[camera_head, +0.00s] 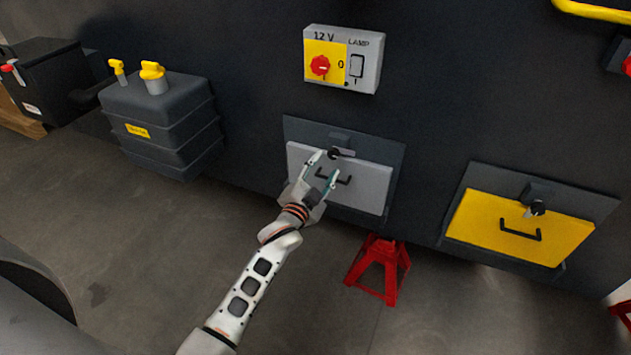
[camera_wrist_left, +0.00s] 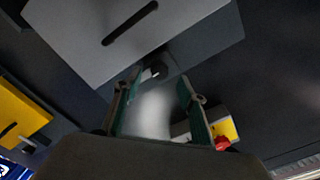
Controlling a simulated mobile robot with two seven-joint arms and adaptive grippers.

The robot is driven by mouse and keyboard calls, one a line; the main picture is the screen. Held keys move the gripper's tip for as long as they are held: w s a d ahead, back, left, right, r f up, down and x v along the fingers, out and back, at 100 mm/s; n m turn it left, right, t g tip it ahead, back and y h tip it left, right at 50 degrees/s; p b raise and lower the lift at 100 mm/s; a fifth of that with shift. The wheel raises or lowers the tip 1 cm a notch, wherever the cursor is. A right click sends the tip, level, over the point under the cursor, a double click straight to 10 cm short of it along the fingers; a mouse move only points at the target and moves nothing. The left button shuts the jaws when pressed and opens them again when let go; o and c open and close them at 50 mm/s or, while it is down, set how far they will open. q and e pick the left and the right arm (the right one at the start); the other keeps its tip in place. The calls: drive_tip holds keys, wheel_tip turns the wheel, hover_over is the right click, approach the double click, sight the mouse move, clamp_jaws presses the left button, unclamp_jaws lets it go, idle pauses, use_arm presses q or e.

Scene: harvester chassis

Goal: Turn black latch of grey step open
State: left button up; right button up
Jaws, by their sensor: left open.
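The grey step (camera_head: 365,190) is a flat light-grey panel in a dark frame on the chassis wall, with a black handle (camera_head: 345,180) on its face. Its black latch (camera_head: 334,154) is at the top edge, below a dark block. In the left wrist view the step (camera_wrist_left: 90,45) is upside down and the latch (camera_wrist_left: 157,71) shows between the fingertips. My left gripper (camera_head: 324,168) is open in front of the step, fingers pointing at the latch area. No grip on the latch shows; whether a finger touches it I cannot tell. My right gripper is not in view.
A lamp switch box (camera_head: 367,66) with a red knob is above the step. A yellow step (camera_head: 490,225) with its own latch is to the right. A red jack stand (camera_head: 378,268) stands below. A dark tank (camera_head: 165,120) with yellow caps is at left. Open floor lies in front.

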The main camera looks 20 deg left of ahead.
use_arm(q)
drive_tip(key=s, duration=0.7)
drive_tip(key=shift+a, duration=0.15)
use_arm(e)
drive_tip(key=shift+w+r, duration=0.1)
use_arm(q)
drive_tip(key=s+d+f+n+g+p, duration=0.1)
drive_tip(key=s+f, duration=0.4)
drive_tip(key=s, duration=0.5)
drive_tip(key=s+d+f+n+g+h+p, duration=0.1)
drive_tip(key=s+f+g, duration=0.3)
drive_tip(key=s, duration=0.7)
drive_tip(key=s+d+f+n+g+h+p, duration=0.1)
drive_tip(key=s+f+n+g+p, duration=0.1)
drive_tip(key=s+f, duration=0.5)
drive_tip(key=s+n+p, duration=0.1)
drive_tip(key=s, duration=0.2)
drive_tip(key=shift+s, duration=0.15)
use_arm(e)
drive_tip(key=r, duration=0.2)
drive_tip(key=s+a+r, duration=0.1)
use_arm(q)
drive_tip(key=shift+d, duration=0.1)
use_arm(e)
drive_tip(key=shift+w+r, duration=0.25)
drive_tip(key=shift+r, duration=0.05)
